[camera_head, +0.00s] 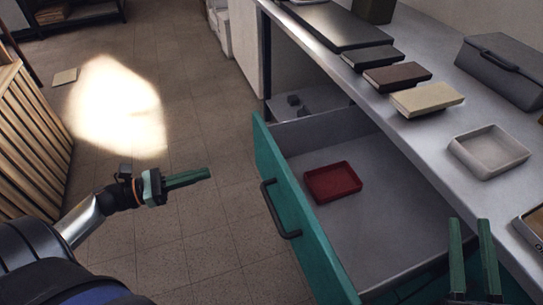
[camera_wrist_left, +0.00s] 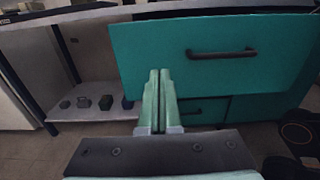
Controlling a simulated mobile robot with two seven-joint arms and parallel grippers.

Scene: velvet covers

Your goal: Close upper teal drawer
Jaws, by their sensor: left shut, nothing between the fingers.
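The upper teal drawer (camera_head: 300,225) is pulled open under the counter, with its grey inside showing. Its dark bar handle (camera_head: 279,208) is on the front face. The drawer front also shows in the left wrist view (camera_wrist_left: 160,75), with the handle (camera_wrist_left: 221,53) right of centre. My left gripper (camera_head: 209,174) is shut and empty, left of the drawer front and apart from it in the head view. Its closed fingers (camera_wrist_left: 160,72) point toward the drawer front. My right gripper (camera_head: 470,220) is open and empty over the near right side, by the counter edge.
A red tray (camera_head: 333,182) lies inside the drawer. The grey counter (camera_head: 420,140) holds books, a grey box (camera_head: 503,68) and a shallow grey tray (camera_head: 488,150).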

